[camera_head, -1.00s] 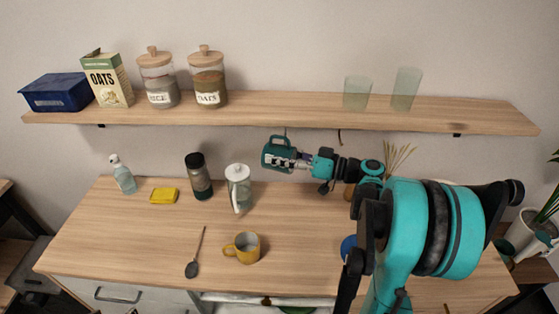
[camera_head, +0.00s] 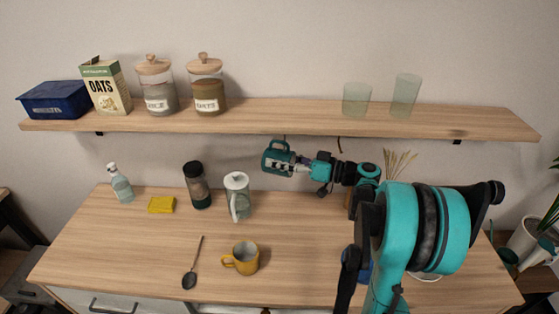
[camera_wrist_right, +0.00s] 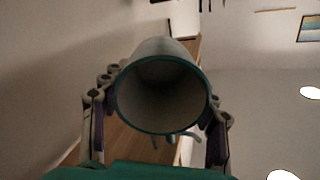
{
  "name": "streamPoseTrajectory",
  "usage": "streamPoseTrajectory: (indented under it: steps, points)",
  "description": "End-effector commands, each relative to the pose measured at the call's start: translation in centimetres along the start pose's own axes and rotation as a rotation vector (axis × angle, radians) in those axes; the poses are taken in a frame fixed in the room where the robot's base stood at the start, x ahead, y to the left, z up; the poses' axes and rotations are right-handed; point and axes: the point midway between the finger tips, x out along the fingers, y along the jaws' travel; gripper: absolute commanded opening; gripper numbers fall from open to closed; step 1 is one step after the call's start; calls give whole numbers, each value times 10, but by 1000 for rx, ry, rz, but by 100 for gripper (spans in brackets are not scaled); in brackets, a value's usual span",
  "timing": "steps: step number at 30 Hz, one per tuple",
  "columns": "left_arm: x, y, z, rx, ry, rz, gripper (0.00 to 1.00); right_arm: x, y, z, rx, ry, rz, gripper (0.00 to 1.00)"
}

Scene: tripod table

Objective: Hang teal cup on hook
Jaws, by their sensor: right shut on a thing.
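The teal cup (camera_head: 268,158) is held up just below the front edge of the wall shelf in the head view. My right gripper (camera_head: 290,162) is shut on it. In the right wrist view, the cup's round open mouth (camera_wrist_right: 162,95) faces the camera between the two fingers. A dark hook (camera_head: 340,145) hangs under the shelf, to the right of the cup. A thin dark piece, perhaps another hook (camera_head: 284,138), shows just above the cup. I cannot tell whether the cup touches it. My left gripper is out of view.
The shelf (camera_head: 290,114) holds a blue box, oats carton, two jars and two green glasses. My arm hides the table's right part.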

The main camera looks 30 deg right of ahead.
Motion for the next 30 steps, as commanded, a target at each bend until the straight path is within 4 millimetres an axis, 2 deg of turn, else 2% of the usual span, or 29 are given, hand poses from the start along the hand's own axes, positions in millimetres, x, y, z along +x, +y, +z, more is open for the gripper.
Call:
streamPoseTrajectory:
  steps: [13, 14, 16, 17, 26, 30]
  points:
    - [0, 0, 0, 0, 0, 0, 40, 0, 0, 0, 0, 1, 0, 16]
    - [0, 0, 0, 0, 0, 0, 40, 0, 0, 0, 0, 1, 0, 62]
    - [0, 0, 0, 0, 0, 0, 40, 0, 0, 0, 0, 1, 0, 80]
    - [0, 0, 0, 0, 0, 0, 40, 0, 0, 0, 0, 1, 0, 84]
    - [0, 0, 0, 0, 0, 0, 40, 0, 0, 0, 0, 0, 0, 84]
    - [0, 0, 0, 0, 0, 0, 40, -9, 0, 0, 0, 0, 2, 84]
